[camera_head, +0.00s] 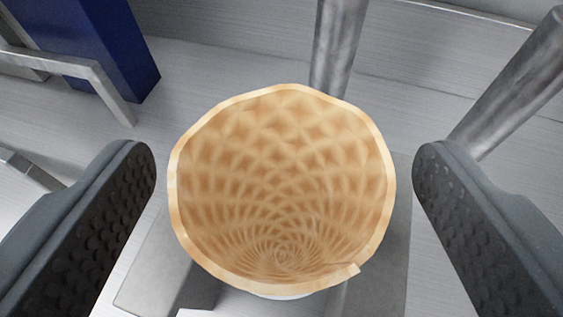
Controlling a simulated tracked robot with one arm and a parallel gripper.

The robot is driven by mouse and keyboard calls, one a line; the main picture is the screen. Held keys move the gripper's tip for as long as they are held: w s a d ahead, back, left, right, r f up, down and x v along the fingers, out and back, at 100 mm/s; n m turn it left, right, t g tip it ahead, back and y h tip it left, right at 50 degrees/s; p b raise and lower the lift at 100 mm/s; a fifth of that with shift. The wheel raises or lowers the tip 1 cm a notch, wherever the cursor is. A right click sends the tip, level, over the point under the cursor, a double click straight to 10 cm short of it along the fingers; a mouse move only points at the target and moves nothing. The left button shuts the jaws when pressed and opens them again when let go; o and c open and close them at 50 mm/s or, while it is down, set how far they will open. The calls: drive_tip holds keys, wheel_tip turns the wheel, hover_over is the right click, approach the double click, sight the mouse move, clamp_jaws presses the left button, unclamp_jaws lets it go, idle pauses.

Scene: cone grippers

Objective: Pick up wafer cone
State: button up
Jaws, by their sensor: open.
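The wafer cone (283,175) is tan with a waffle pattern and stands with its open mouth toward the camera, in the middle of the view. Its rim is slightly wavy, with an overlap notch at the lower right. My gripper (284,165) is open, with one dark, dimpled finger on each side of the cone. A gap shows between each finger and the rim, so neither appears to touch it. The cone's lower outside is hidden below its rim. A small pale edge shows just under the rim at the bottom, and I cannot tell what it belongs to.
A grey metal post (336,50) rises right behind the cone, and another slanted metal bar (508,85) is at the upper right. A dark blue block (95,45) and a metal bracket (105,88) are at the upper left. The brushed metal surface (215,65) between them is bare.

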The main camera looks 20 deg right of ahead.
sight(281, 138)
drive_tip(key=shift+x, duration=1.8)
drive_tip(key=shift+r, duration=0.1)
drive_tip(key=c, duration=0.8)
drive_tip(key=shift+o, duration=0.2)
drive_tip(key=shift+r, duration=0.1)
